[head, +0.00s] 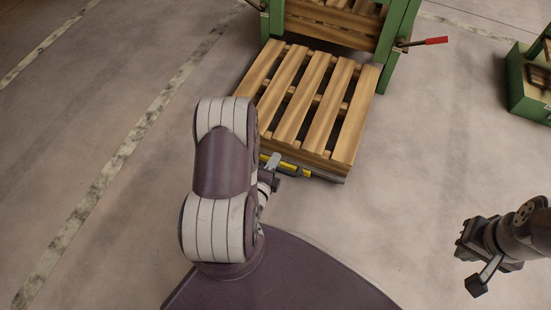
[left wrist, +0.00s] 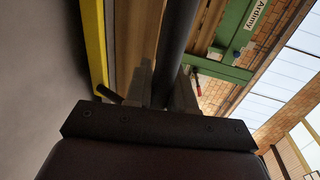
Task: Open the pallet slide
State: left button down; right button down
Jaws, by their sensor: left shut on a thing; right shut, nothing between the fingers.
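The pallet slide's front edge (head: 328,177), grey with a yellow strip, shows under a wooden slatted pallet (head: 313,105). The pallet sits out in front of the green frame, with its back end near the frame's opening. My left gripper (head: 272,162) is at the slide's front edge, partly hidden by my own arm. In the left wrist view its fingers are shut on a dark round handle bar (left wrist: 176,50), with the yellow strip (left wrist: 95,45) to the left. My right gripper (head: 463,241) is shut and empty above the floor, far right of the pallet.
The green frame (head: 387,40) stands behind the pallet, with a red-handled lever (head: 425,42) sticking out to the right. Another green structure (head: 524,88) stands at the right edge. The floor around the pallet is clear, with worn painted lines (head: 125,150) to the left.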

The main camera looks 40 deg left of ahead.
pick_arm(q)
jog(key=shift+s, duration=0.2)
jog(key=c, duration=1.1)
grip_release()
jog(key=shift+o, duration=0.2)
jog(key=p+v, duration=0.5)
jog(key=v, duration=0.7)
jog(key=shift+s+d, duration=0.2)
jog(key=shift+s, duration=0.1)
